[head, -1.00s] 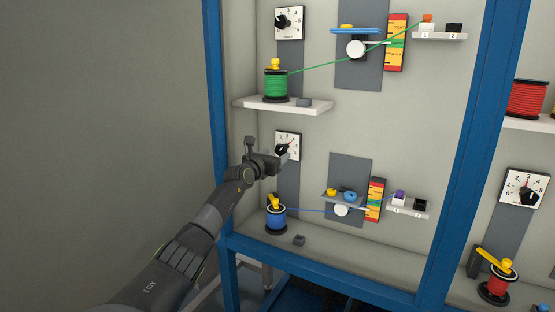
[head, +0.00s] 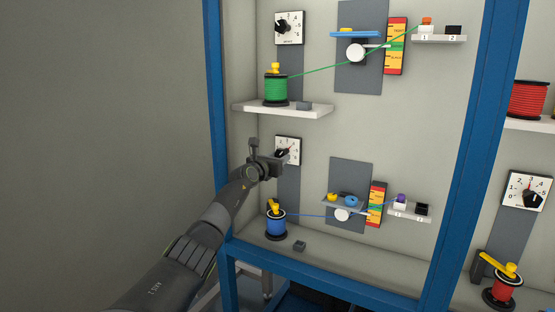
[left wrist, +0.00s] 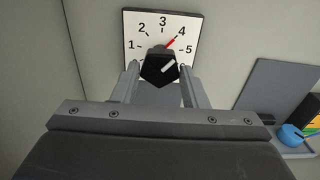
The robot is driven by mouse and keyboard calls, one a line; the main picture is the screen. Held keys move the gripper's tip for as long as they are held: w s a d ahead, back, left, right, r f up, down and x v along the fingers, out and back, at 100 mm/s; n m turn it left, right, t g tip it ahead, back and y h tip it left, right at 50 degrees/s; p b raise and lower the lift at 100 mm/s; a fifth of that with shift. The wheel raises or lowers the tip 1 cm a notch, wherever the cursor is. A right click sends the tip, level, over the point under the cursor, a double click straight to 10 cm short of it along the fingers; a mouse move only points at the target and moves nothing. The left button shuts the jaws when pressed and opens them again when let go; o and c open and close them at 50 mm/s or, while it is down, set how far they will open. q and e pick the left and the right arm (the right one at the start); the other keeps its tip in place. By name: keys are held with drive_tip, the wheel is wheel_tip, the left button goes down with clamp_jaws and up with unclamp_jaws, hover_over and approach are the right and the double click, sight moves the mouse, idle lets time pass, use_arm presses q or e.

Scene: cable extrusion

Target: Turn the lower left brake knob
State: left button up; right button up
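The lower left brake knob (left wrist: 158,70) is a black knob on a white numbered dial plate (left wrist: 185,25). Its white mark points to the upper right, and a red needle points near 4. My left gripper (left wrist: 160,75) has one finger on each side of the knob in the left wrist view, very close to it. Whether the fingers press on it cannot be seen. In the head view, my left gripper (head: 278,164) is in front of the dial (head: 289,150) and hides part of the knob. My right gripper is not in view.
A blue spool (head: 275,222) and a small grey block (head: 299,246) stand below. A white shelf (head: 283,110) with a green spool (head: 275,90) is above the arm. A blue frame post (head: 216,120) stands left. A grey plate (head: 349,180) is to the right.

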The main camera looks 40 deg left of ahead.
use_arm(q)
drive_tip(key=shift+c, duration=0.4)
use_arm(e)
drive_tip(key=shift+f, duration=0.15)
use_arm(q)
drive_tip(key=shift+a+m+b, duration=0.15)
drive_tip(key=shift+m+b, duration=1.8)
drive_tip(key=shift+m, duration=1.65)
drive_tip(key=shift+r+m, duration=0.1)
drive_tip(key=shift+m, duration=0.3)
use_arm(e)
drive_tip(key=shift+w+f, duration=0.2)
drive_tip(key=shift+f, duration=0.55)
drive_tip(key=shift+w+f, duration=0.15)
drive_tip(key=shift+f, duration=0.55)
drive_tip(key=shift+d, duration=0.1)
use_arm(q)
drive_tip(key=o, duration=0.9)
drive_tip(key=shift+o, duration=0.2)
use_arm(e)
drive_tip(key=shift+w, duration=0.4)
